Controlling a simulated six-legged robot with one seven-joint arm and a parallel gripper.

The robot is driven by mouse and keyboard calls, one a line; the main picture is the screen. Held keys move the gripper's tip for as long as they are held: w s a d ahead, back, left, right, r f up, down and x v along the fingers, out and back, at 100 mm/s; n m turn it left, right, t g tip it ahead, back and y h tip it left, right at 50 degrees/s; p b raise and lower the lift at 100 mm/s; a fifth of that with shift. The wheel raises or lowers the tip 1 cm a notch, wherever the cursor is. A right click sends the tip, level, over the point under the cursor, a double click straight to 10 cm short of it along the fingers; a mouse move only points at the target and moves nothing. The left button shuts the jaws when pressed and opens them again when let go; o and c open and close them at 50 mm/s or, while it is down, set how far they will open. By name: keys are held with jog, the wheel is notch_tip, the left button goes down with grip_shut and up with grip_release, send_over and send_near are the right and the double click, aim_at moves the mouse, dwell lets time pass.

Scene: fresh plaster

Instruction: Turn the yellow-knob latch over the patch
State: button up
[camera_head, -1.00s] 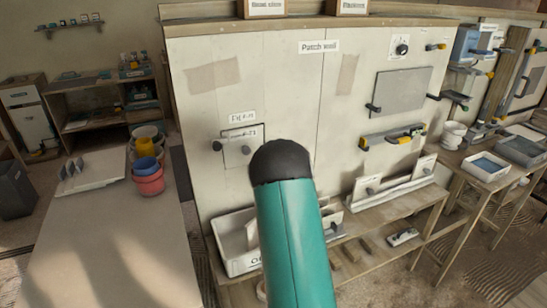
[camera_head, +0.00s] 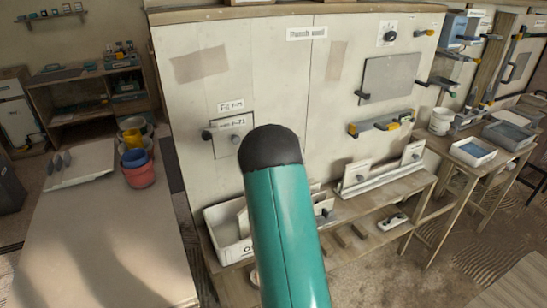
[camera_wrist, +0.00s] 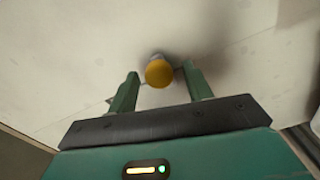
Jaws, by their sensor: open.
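In the wrist view a round yellow knob (camera_wrist: 158,73) stands out from a pale wall, on a short grey stem. My gripper (camera_wrist: 159,76) is open, with one green finger on each side of the knob. A gap shows between the knob and each finger, and I cannot see contact. In the head view my teal arm with its dark cap hides my gripper and this knob. A small labelled panel (camera_head: 233,138) with dark knobs is on the wall just left of my arm; I cannot tell whether it is the patch.
The upright patch wall (camera_head: 260,70) fills the middle. A grey panel (camera_head: 390,82) and a yellow-ended rail (camera_head: 380,124) are on its right. A white bin (camera_head: 226,235) stands on the low shelf. A table (camera_head: 95,245) with stacked pots (camera_head: 137,165) is at left.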

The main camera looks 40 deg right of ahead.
jog(key=v, duration=1.2)
jog(key=shift+s, duration=0.25)
jog(key=shift+a, duration=0.1)
jog(key=s+a+r+m+g, duration=0.1)
jog(key=a+r+m+g, duration=0.3)
jog(key=a, duration=0.5)
jog(key=a+r+m+g, duration=0.1)
jog(key=a+r+m, duration=0.4)
jog(key=a+r, duration=0.3)
jog(key=s+a+m+g+y, duration=0.3)
jog(key=s+a+g+y, duration=0.2)
jog(key=s+a, duration=1.6)
jog(key=shift+a+f+g, duration=0.25)
jog(key=shift+a+g, duration=0.4)
jog(key=shift+g, duration=0.25)
jog(key=shift+s, duration=0.15)
